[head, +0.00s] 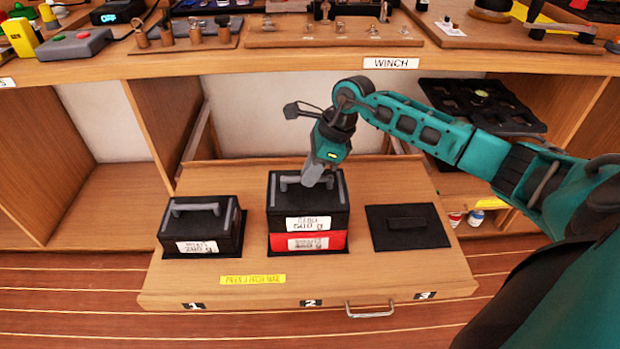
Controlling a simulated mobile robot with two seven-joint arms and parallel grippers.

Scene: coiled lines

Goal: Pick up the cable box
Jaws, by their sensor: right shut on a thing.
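The cable box (337,207) is black with a grey handle and a white label that seems to read "CABLE 500 g". It sits level above a red box (333,241) at place 2; I see no clear gap between them. My right gripper (318,181) reaches down from above and is shut on the cable box's handle. The fingers cover the handle's right part. My left gripper is not in the head view.
Another black box (205,226) with a handle stands at place 1. A flat black pad (407,226) with a low bar lies at place 3. All rest on a pulled-out wooden drawer (380,276). A shelf edge (250,66) with tools runs behind.

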